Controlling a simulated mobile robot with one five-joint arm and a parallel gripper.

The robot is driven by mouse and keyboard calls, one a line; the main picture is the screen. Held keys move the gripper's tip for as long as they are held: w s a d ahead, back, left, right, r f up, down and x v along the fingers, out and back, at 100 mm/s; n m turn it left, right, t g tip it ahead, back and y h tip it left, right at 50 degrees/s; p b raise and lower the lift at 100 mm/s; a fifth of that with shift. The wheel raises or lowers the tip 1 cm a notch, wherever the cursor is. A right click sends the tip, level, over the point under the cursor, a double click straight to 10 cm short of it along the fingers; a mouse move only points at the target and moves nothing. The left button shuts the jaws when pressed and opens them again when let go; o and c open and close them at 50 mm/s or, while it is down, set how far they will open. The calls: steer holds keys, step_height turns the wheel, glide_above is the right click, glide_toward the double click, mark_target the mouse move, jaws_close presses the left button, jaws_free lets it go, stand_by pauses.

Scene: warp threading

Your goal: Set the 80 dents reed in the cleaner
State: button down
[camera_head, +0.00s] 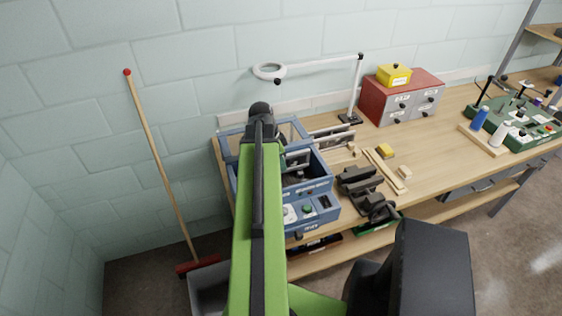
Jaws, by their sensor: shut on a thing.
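The cleaner is a blue box (318,212) at the left end of the bench, with its lid raised at the back and its tub open. The green link of my arm covers its left part. My gripper (293,178) shows only as small dark parts over the open tub. It is shut on a reed, a slim grey framed piece (298,158) at the tub. I cannot tell whether this reed is seated or held above, and its dent marking is not readable. A rack (332,137) with similar slim pieces stands behind and right of the cleaner.
A black clamp-like fixture (362,184) sits close right of the cleaner, with wooden strips (385,170) beyond. A magnifier lamp (355,90) stands behind. A red cabinet (390,98) and a green machine (515,122) are farther right. A broom (160,165) leans on the wall.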

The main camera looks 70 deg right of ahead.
steer(key=shift+f+b, duration=3.35)
steer(key=shift+f, duration=0.35)
steer(key=shift+f+b, duration=0.5)
steer(key=c, duration=1.3)
jaws_free()
steer(key=shift+a+r+p, duration=0.1)
steer(key=shift+r+p, duration=0.4)
steer(key=p+v, duration=1.6)
steer(key=shift+w+r, duration=0.1)
steer(key=shift+r, duration=0.2)
steer(key=shift+f, duration=0.1)
